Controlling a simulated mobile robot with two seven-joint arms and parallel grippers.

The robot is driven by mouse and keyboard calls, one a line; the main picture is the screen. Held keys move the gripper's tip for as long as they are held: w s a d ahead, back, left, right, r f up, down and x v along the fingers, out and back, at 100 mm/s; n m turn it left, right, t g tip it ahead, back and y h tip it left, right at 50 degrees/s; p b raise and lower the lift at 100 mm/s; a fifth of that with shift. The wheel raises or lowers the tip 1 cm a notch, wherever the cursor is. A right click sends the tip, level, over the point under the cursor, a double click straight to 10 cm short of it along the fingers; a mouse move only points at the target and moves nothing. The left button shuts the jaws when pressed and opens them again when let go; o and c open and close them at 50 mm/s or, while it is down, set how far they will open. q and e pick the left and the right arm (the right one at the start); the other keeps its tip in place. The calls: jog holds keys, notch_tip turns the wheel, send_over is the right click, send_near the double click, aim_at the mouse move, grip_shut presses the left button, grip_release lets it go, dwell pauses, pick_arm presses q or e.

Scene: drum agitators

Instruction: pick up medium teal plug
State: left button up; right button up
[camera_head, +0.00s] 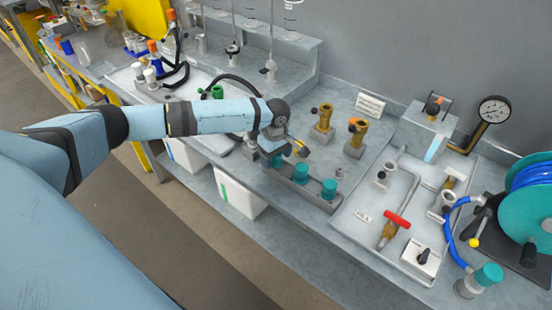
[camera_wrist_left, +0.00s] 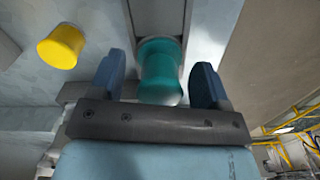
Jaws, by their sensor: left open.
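A row of teal plugs stands in a narrow grey tray (camera_head: 312,194) along the bench's front edge. A right-hand teal plug (camera_head: 328,188) and a middle teal plug (camera_head: 300,173) show clearly; another bit of teal shows right under my gripper, partly hidden. Which one is the medium plug I cannot tell for sure. My left gripper (camera_head: 284,150) is over the tray's left end. In the left wrist view its open fingers (camera_wrist_left: 160,82) are on either side of a teal plug (camera_wrist_left: 161,62), with gaps on both sides. My right gripper is not in view.
A yellow cap (camera_wrist_left: 62,47) is left of the fingers in the wrist view. Brass fittings (camera_head: 322,122) stand behind the tray. A pale panel with a red-handled valve (camera_head: 397,220) is to the right, then a teal hose reel (camera_head: 530,205). A white bin (camera_head: 240,197) is below the bench.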

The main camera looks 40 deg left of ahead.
pick_arm(q)
jog(key=shift+c, duration=0.2)
jog(key=c, duration=1)
notch_tip(320, 180, up, 20)
jog(key=shift+r, duration=0.1)
